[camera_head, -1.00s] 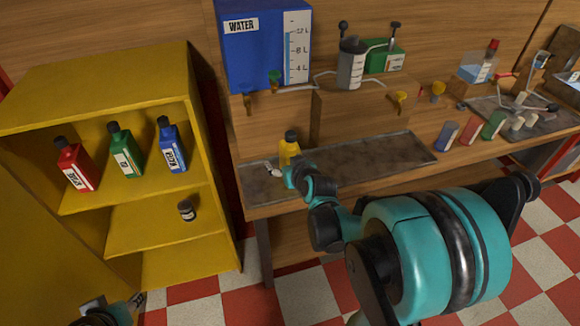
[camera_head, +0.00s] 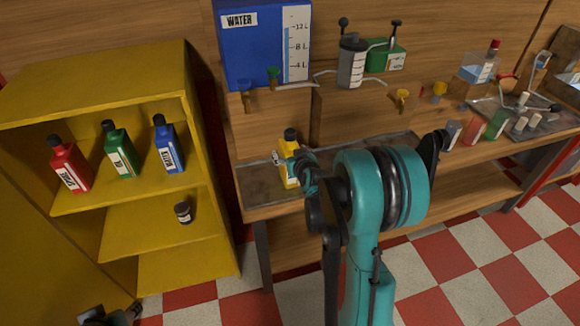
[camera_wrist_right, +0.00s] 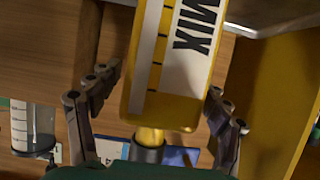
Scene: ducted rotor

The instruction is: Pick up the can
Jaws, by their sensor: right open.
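The can is yellow with a black cap and a white label reading MIX. In the head view the yellow can (camera_head: 287,165) stands on the left end of the metal bench plate. My right gripper (camera_head: 300,172) is right at it, its wrist covering part of the can. In the right wrist view the can (camera_wrist_right: 170,85) fills the space between the fingers of my open right gripper (camera_wrist_right: 160,92), one finger on each side, with gaps visible. My left gripper (camera_head: 110,316) shows only partly at the bottom left edge; its jaws cannot be made out.
A yellow shelf (camera_head: 120,85) at left holds red, green and blue bottles and a small dark jar (camera_head: 183,212). A blue water tank (camera_head: 262,50) stands behind the can, with funnels below it. A measuring cylinder (camera_head: 351,62) and a green canister (camera_head: 385,57) stand on the right.

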